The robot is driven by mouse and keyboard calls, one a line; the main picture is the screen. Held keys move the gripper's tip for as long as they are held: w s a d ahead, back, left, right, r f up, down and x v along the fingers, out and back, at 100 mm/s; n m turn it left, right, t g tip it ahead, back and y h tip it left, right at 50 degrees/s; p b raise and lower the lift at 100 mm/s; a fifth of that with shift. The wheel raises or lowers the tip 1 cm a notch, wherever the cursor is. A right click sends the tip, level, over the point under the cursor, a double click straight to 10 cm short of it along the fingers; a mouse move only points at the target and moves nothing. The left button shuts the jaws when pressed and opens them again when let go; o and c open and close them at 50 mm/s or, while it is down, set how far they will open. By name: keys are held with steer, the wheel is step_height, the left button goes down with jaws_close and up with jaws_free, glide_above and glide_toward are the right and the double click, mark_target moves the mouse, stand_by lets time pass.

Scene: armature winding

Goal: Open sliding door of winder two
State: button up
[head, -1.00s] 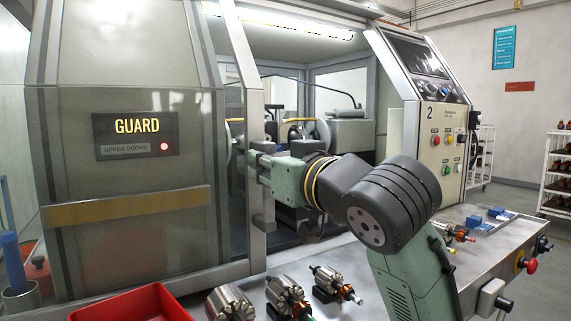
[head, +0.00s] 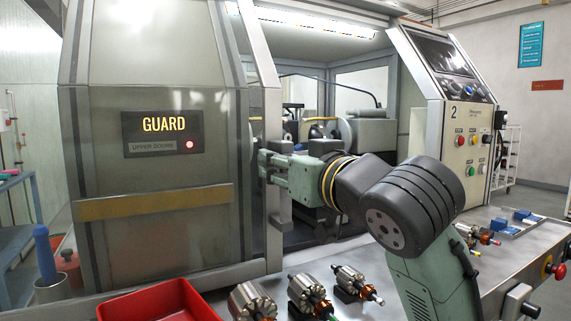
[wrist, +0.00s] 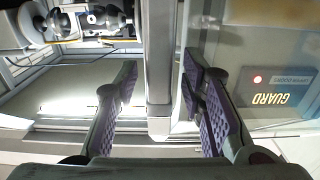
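The machine is marked 2 on its control panel (head: 468,140). Its sliding guard door (head: 150,235), with a GUARD sign, covers the left side, and the interior shows through the opening to its right. A vertical grey bar handle (head: 280,205) stands along the door's right edge. My gripper (head: 266,166) is at that edge, at the handle's upper part. In the wrist view my gripper (wrist: 159,68) is open, its purple-padded fingers on either side of an upright bar (wrist: 159,75). Gaps show between the bar and both fingers, so it is not gripped.
A red tray (head: 160,304) sits at the front left. The winder's interior lies behind my gripper.

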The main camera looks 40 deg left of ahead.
steer(key=v, duration=1.2)
stand_by(0.4)
